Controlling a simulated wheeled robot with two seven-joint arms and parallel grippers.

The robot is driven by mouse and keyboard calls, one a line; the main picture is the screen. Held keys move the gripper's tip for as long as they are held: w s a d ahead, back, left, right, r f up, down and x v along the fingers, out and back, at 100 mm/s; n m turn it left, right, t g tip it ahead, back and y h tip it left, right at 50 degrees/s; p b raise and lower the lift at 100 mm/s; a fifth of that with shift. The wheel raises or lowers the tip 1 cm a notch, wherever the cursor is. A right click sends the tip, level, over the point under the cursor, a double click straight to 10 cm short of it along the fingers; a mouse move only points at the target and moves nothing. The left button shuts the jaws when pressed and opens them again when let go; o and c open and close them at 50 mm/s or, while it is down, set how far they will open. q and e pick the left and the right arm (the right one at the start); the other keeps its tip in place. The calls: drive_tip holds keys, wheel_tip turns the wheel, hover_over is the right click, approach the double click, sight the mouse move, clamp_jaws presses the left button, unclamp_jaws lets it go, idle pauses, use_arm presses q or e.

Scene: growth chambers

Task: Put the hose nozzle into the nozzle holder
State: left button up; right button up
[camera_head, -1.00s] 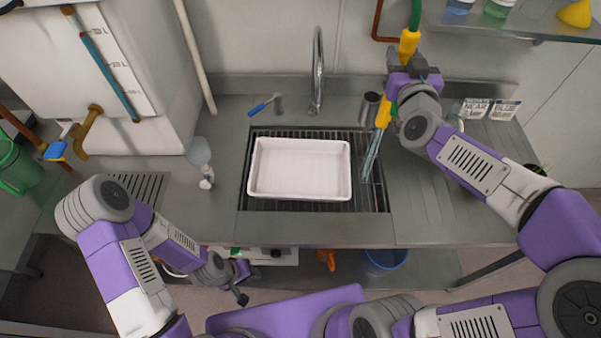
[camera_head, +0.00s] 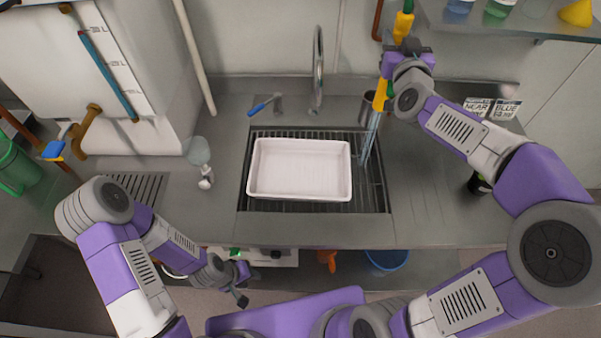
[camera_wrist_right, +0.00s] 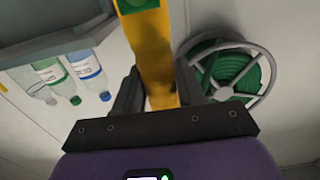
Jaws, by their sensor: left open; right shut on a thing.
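The yellow hose nozzle (camera_head: 380,95) is in my right gripper (camera_head: 407,47), at the back right of the sink. Its body also shows between the fingers in the right wrist view (camera_wrist_right: 155,50). The right gripper is shut on it. The nozzle points down, and a pale streak like water runs from its tip toward the sink's right side. A grey metal cup (camera_head: 366,106), which looks like the nozzle holder, stands on the counter behind the nozzle and is partly hidden by it. My left gripper (camera_head: 246,284) is open and empty at the counter's front edge.
A white tray (camera_head: 300,196) sits on the sink grate (camera_head: 375,200). The faucet (camera_head: 318,70), a blue-handled tool (camera_head: 264,104) and a small bottle (camera_head: 206,178) are nearby. A shelf with bottles (camera_head: 497,8) hangs upper right. A green hose reel (camera_wrist_right: 232,72) is on the wall.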

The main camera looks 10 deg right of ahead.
drive_tip(key=x, duration=0.7)
drive_tip(key=shift+w+d, duration=0.15)
drive_tip(key=shift+w, duration=0.25)
idle(0.3)
drive_tip(key=shift+f, duration=0.2)
idle(0.3)
drive_tip(key=shift+f+b, duration=0.4)
drive_tip(key=shift+b, duration=0.25)
drive_tip(key=shift+f+b, duration=1.2)
drive_tip(key=shift+f, duration=0.05)
idle(0.4)
drive_tip(key=shift+f+b, duration=1.75)
drive_tip(key=shift+f, duration=0.15)
drive_tip(key=shift+f+b, duration=0.35)
drive_tip(key=shift+f+b, duration=1.85)
drive_tip(key=shift+f, duration=0.1)
